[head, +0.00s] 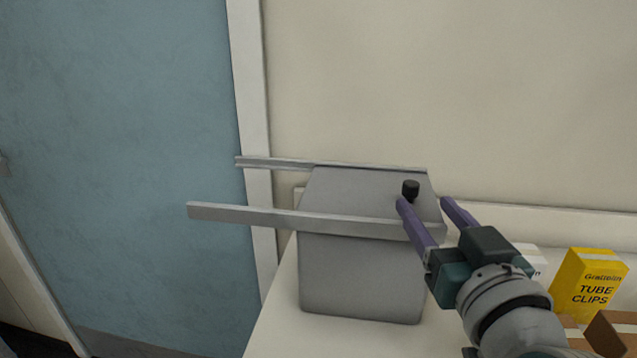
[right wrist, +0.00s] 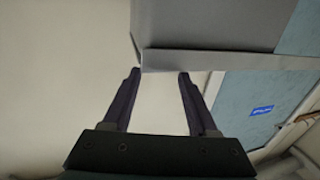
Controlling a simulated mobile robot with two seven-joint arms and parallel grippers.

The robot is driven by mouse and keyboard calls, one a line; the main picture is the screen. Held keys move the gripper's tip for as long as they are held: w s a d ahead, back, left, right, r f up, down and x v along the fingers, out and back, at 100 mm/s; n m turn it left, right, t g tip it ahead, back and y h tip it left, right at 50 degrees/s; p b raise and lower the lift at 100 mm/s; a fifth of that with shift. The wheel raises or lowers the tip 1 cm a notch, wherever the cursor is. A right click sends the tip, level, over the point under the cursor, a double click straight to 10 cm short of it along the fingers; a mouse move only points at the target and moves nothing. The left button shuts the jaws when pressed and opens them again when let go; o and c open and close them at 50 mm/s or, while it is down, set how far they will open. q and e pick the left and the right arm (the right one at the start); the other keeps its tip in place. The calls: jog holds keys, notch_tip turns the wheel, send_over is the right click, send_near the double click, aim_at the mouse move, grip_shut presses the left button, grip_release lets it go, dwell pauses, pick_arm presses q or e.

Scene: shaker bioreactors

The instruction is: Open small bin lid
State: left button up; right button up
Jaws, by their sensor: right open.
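The small bin is a grey box (head: 360,275) standing on a white surface against the wall. Its grey flat lid (head: 360,190) covers the top, between two rails that stick out to the left. A black knob (head: 411,188) stands up near the lid's right end. My right gripper (head: 423,200) is open at the right end of the lid. Its left fingertip overlaps the knob's lower part in the head view; whether they touch, I cannot tell. In the right wrist view the open fingers (right wrist: 160,72) reach toward a grey edge (right wrist: 210,58), and no knob shows. My left gripper is not in view.
The near rail (head: 250,215) and far rail (head: 270,163) reach left past the bin, in front of a blue door (head: 120,150). A yellow tube clips box (head: 588,285) and brown cartons (head: 612,330) stand at the right. Space above the lid is clear.

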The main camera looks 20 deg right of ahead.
aim_at(414, 192)
jog(key=x, duration=0.5)
jog(key=shift+w, duration=0.1)
grip_shut()
dwell(0.3)
dwell(1.0)
